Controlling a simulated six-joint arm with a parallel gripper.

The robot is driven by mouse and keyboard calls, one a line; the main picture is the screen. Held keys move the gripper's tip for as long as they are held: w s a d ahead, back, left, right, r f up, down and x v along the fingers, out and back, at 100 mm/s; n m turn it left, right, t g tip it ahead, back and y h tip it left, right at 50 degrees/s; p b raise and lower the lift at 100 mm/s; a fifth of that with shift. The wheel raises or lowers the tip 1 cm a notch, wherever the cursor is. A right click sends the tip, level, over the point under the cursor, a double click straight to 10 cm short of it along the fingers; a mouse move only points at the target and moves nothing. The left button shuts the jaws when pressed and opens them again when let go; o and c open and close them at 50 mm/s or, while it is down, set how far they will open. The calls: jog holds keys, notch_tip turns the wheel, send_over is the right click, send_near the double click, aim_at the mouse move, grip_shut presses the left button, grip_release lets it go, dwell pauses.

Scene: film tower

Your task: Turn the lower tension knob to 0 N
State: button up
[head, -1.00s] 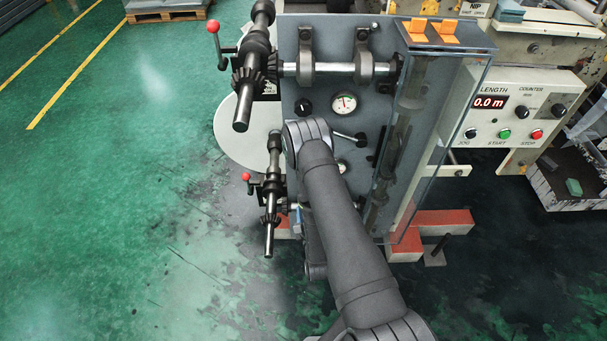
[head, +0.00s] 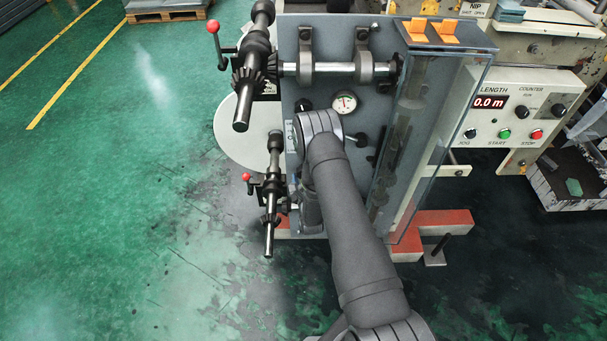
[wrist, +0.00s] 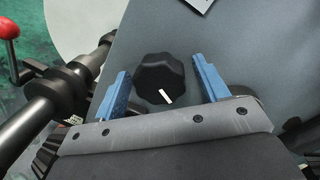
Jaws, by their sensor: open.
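In the wrist view a black faceted knob (wrist: 157,76) with a white pointer mark sits on the grey panel (wrist: 240,55). The mark points down and slightly right in the picture. My gripper (wrist: 161,68) is open, with one blue finger on each side of the knob. Gaps show between the knob and both fingers, the left one narrower; I cannot tell how deep the fingers reach. No scale or number shows around the knob. In the head view my arm hides this knob, my gripper and the lower gauge. The upper knob (head: 303,105) and upper gauge (head: 344,102) show there.
Shafts with red-ball levers stand left of the panel, the upper ball (head: 222,28) and the lower ball (head: 246,176). A black shaft (wrist: 55,95) is close left of my gripper. A clear guard (head: 440,140) stands right. The green floor at left is open.

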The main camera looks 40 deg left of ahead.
jog(key=c, duration=1)
jog(key=shift+o, duration=0.2)
